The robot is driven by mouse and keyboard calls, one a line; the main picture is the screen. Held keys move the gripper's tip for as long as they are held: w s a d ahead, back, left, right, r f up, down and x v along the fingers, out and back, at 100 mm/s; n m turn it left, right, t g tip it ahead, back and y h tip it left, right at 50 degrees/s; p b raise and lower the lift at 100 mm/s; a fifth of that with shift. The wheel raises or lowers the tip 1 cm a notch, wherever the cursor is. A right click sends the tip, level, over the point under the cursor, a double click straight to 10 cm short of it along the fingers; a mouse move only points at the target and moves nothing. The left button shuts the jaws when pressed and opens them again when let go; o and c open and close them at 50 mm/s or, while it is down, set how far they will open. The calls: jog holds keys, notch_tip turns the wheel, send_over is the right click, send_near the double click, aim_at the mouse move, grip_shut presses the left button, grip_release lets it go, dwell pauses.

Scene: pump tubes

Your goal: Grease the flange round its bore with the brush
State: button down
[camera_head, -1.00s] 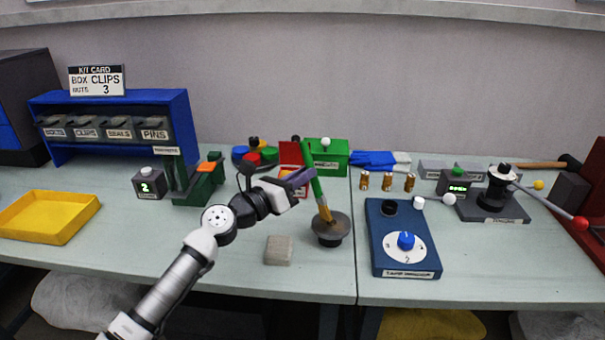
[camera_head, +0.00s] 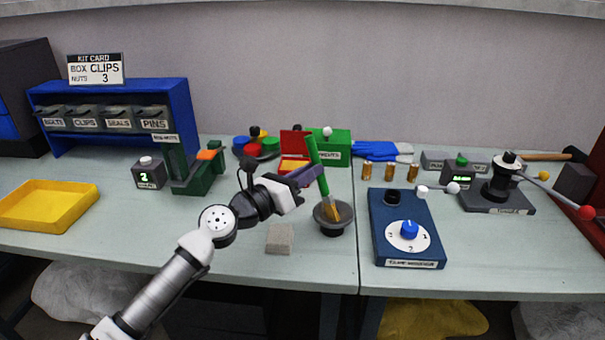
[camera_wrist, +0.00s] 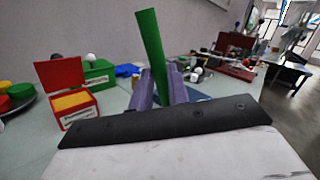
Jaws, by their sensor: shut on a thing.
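My gripper (camera_head: 308,176) is shut on the green handle of the brush (camera_head: 317,165), which it holds tilted, bristles down. The yellowish bristle end (camera_head: 333,212) is at the grey round flange (camera_head: 322,226), over its dish-like top. I cannot tell whether the bristles touch the surface, and the bore is not clear to see. The flange stands on the table near its front middle. In the wrist view, the green brush handle (camera_wrist: 152,45) rises between the purple fingers (camera_wrist: 158,92); the bristles and flange are hidden there.
A grey block (camera_head: 280,239) lies left of the flange. A blue dial box (camera_head: 378,238) stands close on its right. Behind are an open red box with yellow inside (camera_head: 295,168) and a green box (camera_head: 340,150). A yellow tray (camera_head: 88,207) is far left.

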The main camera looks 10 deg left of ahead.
jog(key=shift+w+b, duration=1.6)
jog(key=shift+w, duration=1.9)
jog(key=shift+s+d+f+b, duration=0.1)
jog(key=shift+s+d+b, duration=0.15)
jog(key=shift+s, duration=0.5)
jog(key=shift+s+d+b, duration=0.1)
jog(key=shift+s+b, duration=0.15)
jog(key=shift+s, duration=0.45)
jog(key=shift+s+d+f+b, duration=0.1)
jog(key=shift+s+d+b, duration=0.15)
jog(key=shift+s, duration=0.5)
jog(key=s, duration=0.2)
jog(key=shift+s+a+r+b, duration=0.1)
jog(key=shift+s+r+b, duration=0.1)
jog(key=shift+s+b, duration=0.15)
notch_tip(320, 180, up, 6)
jog(key=p, duration=0.2)
jog(key=shift+r, duration=0.1)
jog(key=shift+r+p, duration=0.65)
jog(key=shift+r, duration=0.8)
